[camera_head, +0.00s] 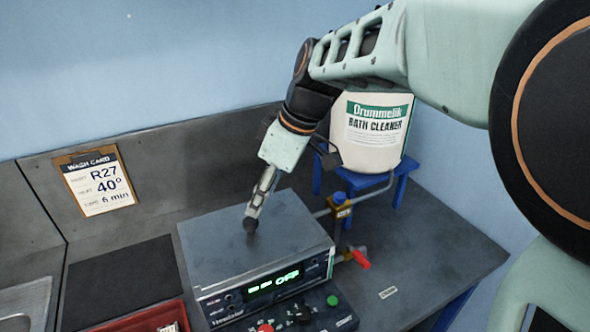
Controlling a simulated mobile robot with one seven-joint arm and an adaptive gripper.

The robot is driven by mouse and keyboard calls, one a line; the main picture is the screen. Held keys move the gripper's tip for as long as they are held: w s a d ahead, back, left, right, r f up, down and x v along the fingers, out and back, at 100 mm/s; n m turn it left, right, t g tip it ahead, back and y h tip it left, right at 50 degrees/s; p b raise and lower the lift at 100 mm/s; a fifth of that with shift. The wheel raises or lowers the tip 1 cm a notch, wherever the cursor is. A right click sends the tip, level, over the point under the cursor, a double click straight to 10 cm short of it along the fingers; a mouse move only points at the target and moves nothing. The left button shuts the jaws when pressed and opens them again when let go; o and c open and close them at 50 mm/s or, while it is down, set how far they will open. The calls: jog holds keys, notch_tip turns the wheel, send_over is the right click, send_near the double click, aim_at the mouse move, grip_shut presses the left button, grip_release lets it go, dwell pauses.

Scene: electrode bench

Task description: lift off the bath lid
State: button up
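The bath (262,287) is a grey metal box on the bench, with a green lit display on its front that ends in "OFF". Its flat grey lid (210,255) lies on top and looks level. A small dark knob (250,226) stands up from the lid. My gripper (254,212) reaches down from the upper right, with its fingertips at the knob. The fingers are seen nearly edge-on and look close together. I cannot tell whether they are closed on the knob or only beside it.
A white bath cleaner container (368,150) stands on a blue stand (399,190) behind the bath. A pipe with a blue-topped valve (340,208) and a red handle (361,259) is at its right. A control box (322,312) stands in front; a red tray (165,316) lies front left.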

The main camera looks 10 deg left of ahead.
aim_at(250, 220)
jog(key=x, duration=0.3)
jog(key=shift+a+f, duration=0.15)
jog(key=shift+f, duration=0.2)
jog(key=shift+p+x, duration=0.85)
jog(key=shift+x, duration=1.95)
jog(key=shift+s, duration=0.15)
grip_shut()
